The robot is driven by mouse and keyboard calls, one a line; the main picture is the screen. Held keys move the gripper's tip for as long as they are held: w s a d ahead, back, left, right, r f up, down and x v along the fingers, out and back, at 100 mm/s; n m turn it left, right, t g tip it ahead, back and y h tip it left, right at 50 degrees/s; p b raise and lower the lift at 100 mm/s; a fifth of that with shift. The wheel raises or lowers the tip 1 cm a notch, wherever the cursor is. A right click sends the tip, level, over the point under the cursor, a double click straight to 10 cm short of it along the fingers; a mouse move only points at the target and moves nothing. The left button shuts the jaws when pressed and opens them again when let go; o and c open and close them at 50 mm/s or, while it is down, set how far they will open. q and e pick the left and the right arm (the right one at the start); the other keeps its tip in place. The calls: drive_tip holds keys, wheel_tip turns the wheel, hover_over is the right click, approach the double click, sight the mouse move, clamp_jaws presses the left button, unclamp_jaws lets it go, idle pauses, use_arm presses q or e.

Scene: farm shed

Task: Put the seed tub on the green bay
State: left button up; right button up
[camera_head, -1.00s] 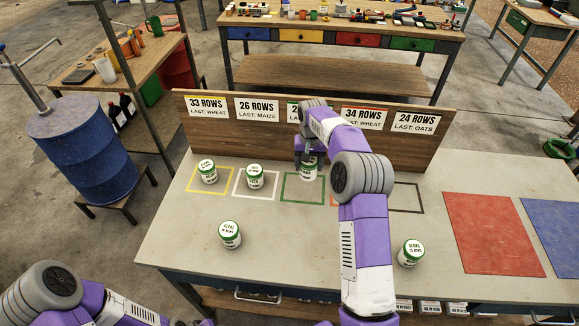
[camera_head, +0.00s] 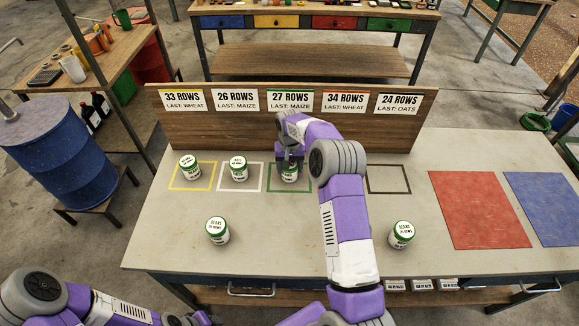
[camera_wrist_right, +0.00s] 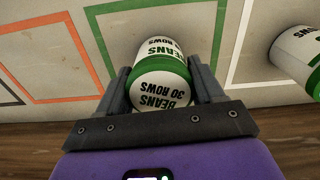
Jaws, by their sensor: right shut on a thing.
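The seed tub (camera_head: 289,174), white with a green lid, is inside the green outlined bay (camera_head: 275,191), below the "27 rows, last maize" sign. My right gripper (camera_head: 290,158) is shut on it from above and behind. In the right wrist view the tub (camera_wrist_right: 160,82) reads "Beans 30 rows" and sits between both fingers (camera_wrist_right: 163,88), with green bay lines (camera_wrist_right: 93,50) on either side. I cannot tell whether its base touches the table. My left arm shows at the lower left; its gripper is out of the picture.
Similar tubs stand in the yellow bay (camera_head: 189,168) and white bay (camera_head: 239,168); two more stand in front, at left (camera_head: 217,231) and right (camera_head: 401,234). The dark bay (camera_head: 389,193) is empty. A sign board (camera_head: 300,125) rises behind. Red (camera_head: 480,210) and blue (camera_head: 545,205) mats lie at right.

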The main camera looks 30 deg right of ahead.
drive_tip(key=shift+r, duration=0.1)
drive_tip(key=o, duration=1.1)
drive_tip(key=shift+o, duration=0.2)
drive_tip(key=shift+r, duration=0.2)
wheel_tip(320, 180, up, 12)
drive_tip(key=p, duration=0.1)
drive_tip(key=shift+f, duration=0.2)
